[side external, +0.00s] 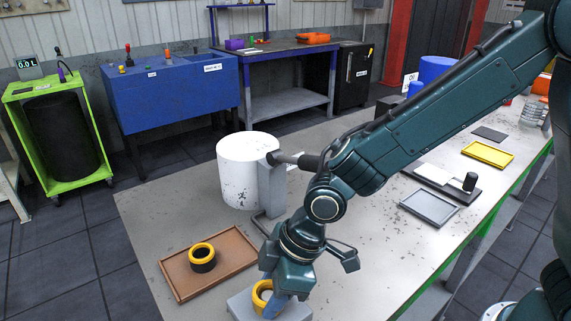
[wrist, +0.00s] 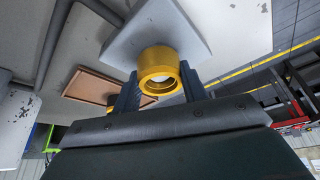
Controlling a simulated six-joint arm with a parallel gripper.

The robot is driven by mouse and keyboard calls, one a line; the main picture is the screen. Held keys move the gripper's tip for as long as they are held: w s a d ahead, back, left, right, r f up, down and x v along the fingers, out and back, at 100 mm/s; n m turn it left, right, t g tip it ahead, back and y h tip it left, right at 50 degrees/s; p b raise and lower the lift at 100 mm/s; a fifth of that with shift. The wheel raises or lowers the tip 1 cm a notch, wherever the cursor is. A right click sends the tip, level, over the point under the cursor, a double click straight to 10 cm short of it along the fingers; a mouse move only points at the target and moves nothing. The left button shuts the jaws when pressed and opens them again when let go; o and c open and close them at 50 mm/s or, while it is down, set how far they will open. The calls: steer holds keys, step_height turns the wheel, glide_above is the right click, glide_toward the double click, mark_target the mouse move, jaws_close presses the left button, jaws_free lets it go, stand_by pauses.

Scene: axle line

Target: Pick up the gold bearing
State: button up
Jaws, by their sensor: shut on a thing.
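The gold bearing (wrist: 157,58) is a short yellow ring with a bright inner bore, held between the two dark fingers of my gripper (wrist: 160,84) in the wrist view. In the side external view the bearing (side external: 260,302) shows at the lower edge, partly hidden by my gripper (side external: 270,298). It is at a grey plate (side external: 238,306); I cannot tell whether it touches it. The plate also shows behind it in the wrist view (wrist: 188,30).
A brown tray (side external: 177,284) left of my gripper holds a dark cylinder with a yellow ring (side external: 202,250). A white cylinder on a grey stand (side external: 268,192) rises behind my gripper. A grey tray (side external: 430,210) and a yellow tray (side external: 488,155) lie farther right.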

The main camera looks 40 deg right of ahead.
steer(key=shift+r, duration=0.2)
step_height(320, 180, up, 20)
steer(key=shift+f, duration=0.15)
stand_by(0.6)
stand_by(0.8)
